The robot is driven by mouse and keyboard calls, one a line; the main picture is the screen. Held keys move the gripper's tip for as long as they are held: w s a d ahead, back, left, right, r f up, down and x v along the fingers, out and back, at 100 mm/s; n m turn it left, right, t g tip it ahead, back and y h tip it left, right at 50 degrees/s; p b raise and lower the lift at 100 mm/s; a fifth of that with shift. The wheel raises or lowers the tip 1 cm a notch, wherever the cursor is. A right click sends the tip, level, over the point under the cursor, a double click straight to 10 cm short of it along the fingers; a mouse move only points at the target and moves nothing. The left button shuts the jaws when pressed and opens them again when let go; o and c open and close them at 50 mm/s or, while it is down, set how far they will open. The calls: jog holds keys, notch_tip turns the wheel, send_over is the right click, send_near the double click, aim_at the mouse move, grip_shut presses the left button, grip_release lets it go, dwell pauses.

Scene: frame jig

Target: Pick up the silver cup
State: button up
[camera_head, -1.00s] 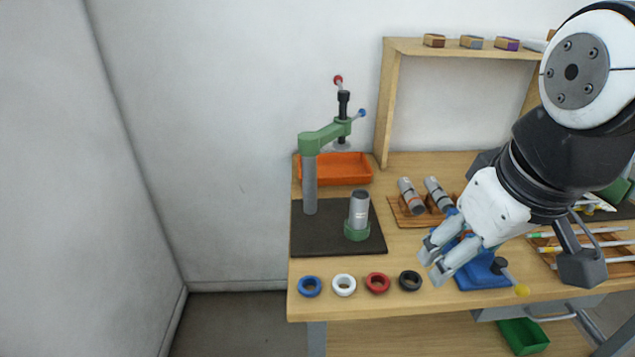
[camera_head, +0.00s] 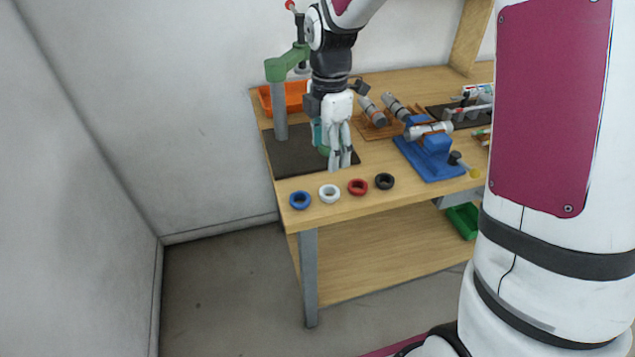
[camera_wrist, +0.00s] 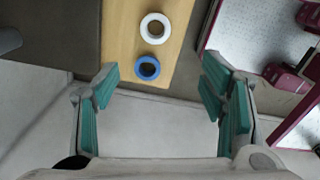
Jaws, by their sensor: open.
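The silver cup, an upright grey cylinder on a green base under the press in the earlier head view, is now hidden behind my gripper. Only a bit of its green base (camera_head: 323,150) shows in the head view. My gripper (camera_head: 341,163) points down over the front right part of the dark mat (camera_head: 288,160). It is open and empty. In the wrist view my gripper (camera_wrist: 158,92) has its teal-padded fingers wide apart, and the cup is not in that view.
The green press (camera_head: 288,65) stands at the mat's left. A blue ring (camera_head: 300,200), white ring (camera_head: 329,193), red ring (camera_head: 357,187) and black ring (camera_head: 384,181) line the front edge. An orange tray (camera_head: 293,97) lies behind. A blue fixture (camera_head: 430,155) is to the right.

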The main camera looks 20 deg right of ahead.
send_over(328, 192)
jog(key=f, duration=0.5)
jog(key=s+f, duration=0.1)
jog(key=f, duration=0.2)
jog(key=shift+a+f, duration=0.2)
jog(key=shift+a, duration=0.2)
jog(key=shift+w+d+f+p, duration=0.1)
jog(key=shift+w+f, duration=0.05)
jog(key=shift+f, duration=0.75)
jog(key=shift+w+d+f+p, duration=0.15)
jog(key=shift+f, duration=0.75)
jog(key=shift+w+d+f+p, duration=0.1)
jog(key=shift+w+f, duration=0.05)
jog(key=shift+f, duration=0.75)
jog(key=c, duration=1.2)
